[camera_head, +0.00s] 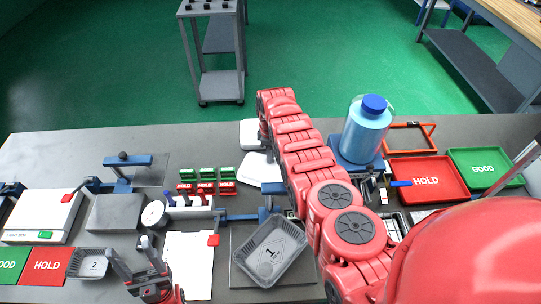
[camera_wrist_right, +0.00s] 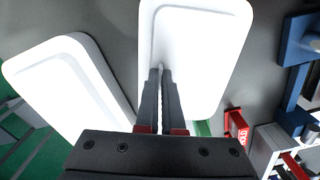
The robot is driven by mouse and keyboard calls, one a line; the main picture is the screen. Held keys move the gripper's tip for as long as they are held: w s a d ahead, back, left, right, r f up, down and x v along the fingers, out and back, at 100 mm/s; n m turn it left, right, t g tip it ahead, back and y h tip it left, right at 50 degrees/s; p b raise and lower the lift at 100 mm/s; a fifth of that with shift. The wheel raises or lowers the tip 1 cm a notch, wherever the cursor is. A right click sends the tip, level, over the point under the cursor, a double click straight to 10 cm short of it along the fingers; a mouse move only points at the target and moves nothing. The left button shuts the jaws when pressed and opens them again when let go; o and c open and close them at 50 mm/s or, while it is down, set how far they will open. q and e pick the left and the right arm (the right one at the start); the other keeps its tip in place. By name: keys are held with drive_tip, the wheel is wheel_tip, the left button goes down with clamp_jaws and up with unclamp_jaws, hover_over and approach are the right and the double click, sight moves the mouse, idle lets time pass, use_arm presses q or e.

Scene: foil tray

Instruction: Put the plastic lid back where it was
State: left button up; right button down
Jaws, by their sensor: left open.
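Two white plastic lids are at the table's far side in the head view: one lid (camera_head: 249,133) near the far edge, partly behind my right arm, and a second lid (camera_head: 258,170) nearer. The wrist view shows one lid at the left (camera_wrist_right: 70,85) and one in the middle (camera_wrist_right: 205,50). My right gripper's fingers (camera_wrist_right: 163,75) are close together over the middle lid, with a thin pale strip between them; its fingertips are hidden in the head view. A dark tray marked 1 (camera_head: 268,262) stands uncovered at front centre. My left gripper (camera_head: 140,262) is open and empty, left of it.
A blue-capped bottle (camera_head: 366,135) stands right of my right arm. Red HOLD (camera_head: 440,190) and green GOOD (camera_head: 485,160) trays lie further right. Red and green blocks (camera_head: 206,181) stand left of the lids. A small tray marked 2 (camera_head: 92,254) sits at the left.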

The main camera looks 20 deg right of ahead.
drive_tip(key=c, duration=1.5)
unclamp_jaws()
drive_tip(key=shift+f, duration=0.15)
drive_tip(key=o, duration=0.4)
drive_tip(key=shift+o, duration=0.2)
